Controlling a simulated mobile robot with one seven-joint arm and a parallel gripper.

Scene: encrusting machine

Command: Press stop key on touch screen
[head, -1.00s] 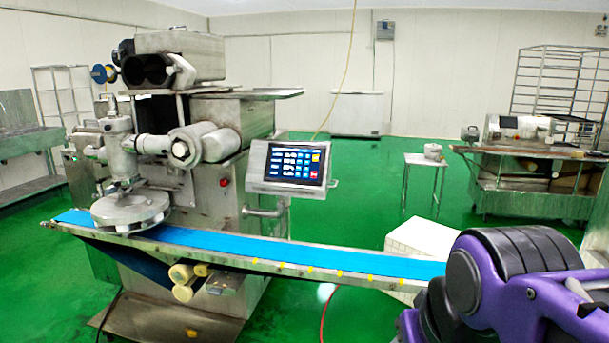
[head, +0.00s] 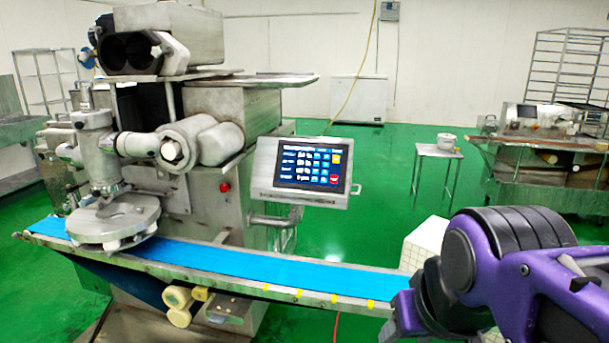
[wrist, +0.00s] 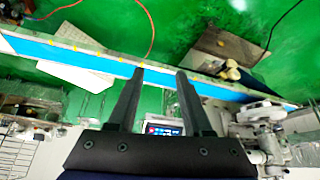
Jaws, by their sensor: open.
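The touch screen (head: 309,167) is lit in a grey metal housing on an arm at the machine's right side. It shows rows of blue and white keys, a yellow key at upper right and a red key (head: 334,179) at lower right. Key labels are too small to read. In the wrist view, the screen (wrist: 162,130) shows small, between the bases of my fingers. My gripper (wrist: 160,72) is open and empty, its two dark fingers apart. In the head view only my purple and black arm shows at lower right, well apart from the screen; the fingertips are not visible there.
A blue conveyor belt (head: 230,262) runs below the screen, towards my arm. The encrusting machine (head: 190,110) stands at left. A white box (head: 424,242) stands behind my arm. A small table (head: 436,152) and another machine (head: 540,150) stand farther right. Green floor is clear beyond the screen.

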